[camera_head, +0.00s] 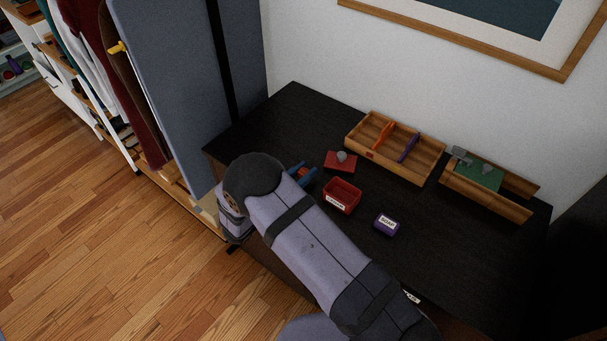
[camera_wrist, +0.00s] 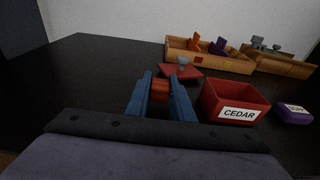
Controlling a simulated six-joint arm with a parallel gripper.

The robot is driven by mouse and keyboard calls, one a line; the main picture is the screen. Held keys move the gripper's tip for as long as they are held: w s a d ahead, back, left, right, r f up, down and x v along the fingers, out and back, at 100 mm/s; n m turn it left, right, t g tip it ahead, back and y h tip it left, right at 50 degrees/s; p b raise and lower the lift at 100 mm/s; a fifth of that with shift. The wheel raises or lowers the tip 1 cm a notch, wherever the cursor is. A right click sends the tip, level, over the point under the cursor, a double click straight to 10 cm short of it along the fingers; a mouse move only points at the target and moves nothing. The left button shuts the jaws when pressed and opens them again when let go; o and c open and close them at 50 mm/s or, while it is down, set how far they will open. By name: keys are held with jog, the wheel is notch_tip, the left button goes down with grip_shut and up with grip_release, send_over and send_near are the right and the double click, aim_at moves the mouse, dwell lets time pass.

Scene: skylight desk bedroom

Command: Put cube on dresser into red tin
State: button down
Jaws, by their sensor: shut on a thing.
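A small orange-red cube (camera_wrist: 159,88) is between the two blue fingers of my gripper (camera_wrist: 160,98) in the wrist view. My gripper is shut on it. The open red tin (camera_wrist: 222,102) labelled CEDAR stands on the black dresser top, right of my gripper. In the camera_head view the tin (camera_head: 342,206) is also just right of the fingers. Its inside is only partly visible.
A red lid with a grey knob (camera_head: 340,161) lies behind the tin. A wooden tray with orange and purple dividers (camera_head: 416,170) and another wooden tray with a green panel (camera_head: 515,208) stand behind. The dresser's left end (camera_head: 285,110) is clear.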

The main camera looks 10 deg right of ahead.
jog(key=shift+f, duration=0.7)
jog(key=shift+f, duration=0.3)
jog(key=c, duration=1.5)
grip_release()
jog(key=shift+r, duration=0.1)
jog(key=shift+c, duration=0.2)
jog(key=shift+r, duration=0.1)
jog(key=shift+s+a, duration=0.2)
jog(key=shift+a, duration=0.1)
jog(key=b+v, duration=0.2)
jog(key=v, duration=0.4)
jog(key=shift+s+a+r, duration=0.1)
jog(key=shift+s+r, duration=0.1)
jog(key=shift+o, duration=0.5)
